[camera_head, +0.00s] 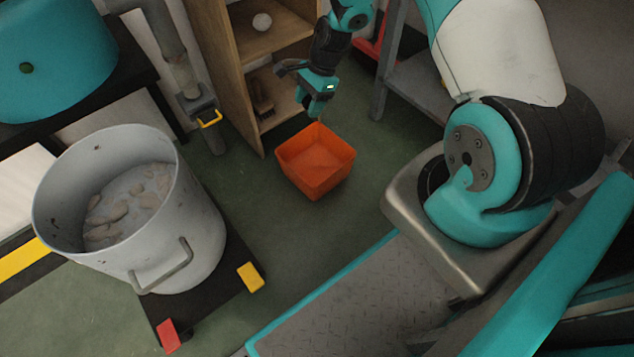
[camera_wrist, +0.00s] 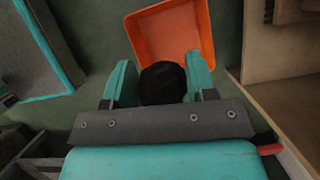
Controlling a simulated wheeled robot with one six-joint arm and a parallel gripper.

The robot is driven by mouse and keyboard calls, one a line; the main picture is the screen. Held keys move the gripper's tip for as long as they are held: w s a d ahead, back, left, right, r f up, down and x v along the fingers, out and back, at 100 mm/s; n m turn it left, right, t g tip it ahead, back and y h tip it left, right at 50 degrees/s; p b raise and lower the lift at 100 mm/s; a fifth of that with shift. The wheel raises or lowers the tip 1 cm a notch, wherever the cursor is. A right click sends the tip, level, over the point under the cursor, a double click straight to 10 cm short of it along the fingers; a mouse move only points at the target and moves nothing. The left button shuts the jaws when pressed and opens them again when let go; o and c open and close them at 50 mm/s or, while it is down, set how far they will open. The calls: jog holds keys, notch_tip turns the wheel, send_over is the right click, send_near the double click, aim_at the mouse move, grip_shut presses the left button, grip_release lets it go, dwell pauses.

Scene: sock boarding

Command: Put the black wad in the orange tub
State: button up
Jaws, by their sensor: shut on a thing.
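The orange tub (camera_head: 318,176) stands on the green floor in front of the wooden shelf in the head view. Its inside looks empty there. In the wrist view the tub (camera_wrist: 150,32) lies just beyond my fingertips. My gripper (camera_wrist: 162,78) is shut on the black wad (camera_wrist: 162,84), which sits between the two teal fingers. In the head view my gripper (camera_head: 316,108) is above the tub's far edge, pointing down.
A wooden shelf (camera_head: 233,75) with a pale ball (camera_head: 262,21) stands behind the tub. A grey metal rack (camera_head: 415,85) is to its right. A large grey pot (camera_head: 185,225) stands at the left. The floor around the tub is clear.

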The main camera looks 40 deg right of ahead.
aim_at(310, 169)
jog(key=f+m+b, duration=0.1)
jog(key=f+b, duration=0.5)
jog(key=f, duration=0.4)
jog(key=d+f+m+b, duration=0.1)
jog(key=f+b, duration=0.6)
jog(key=f, duration=0.3)
jog(key=w+f+m+t+b, duration=0.1)
jog(key=f+b, duration=0.5)
jog(key=f, duration=0.3)
jog(key=shift+w+d+f, duration=0.1)
jog(key=shift+d+f, duration=0.15)
jog(key=shift+f, duration=0.15)
jog(key=o, duration=0.9)
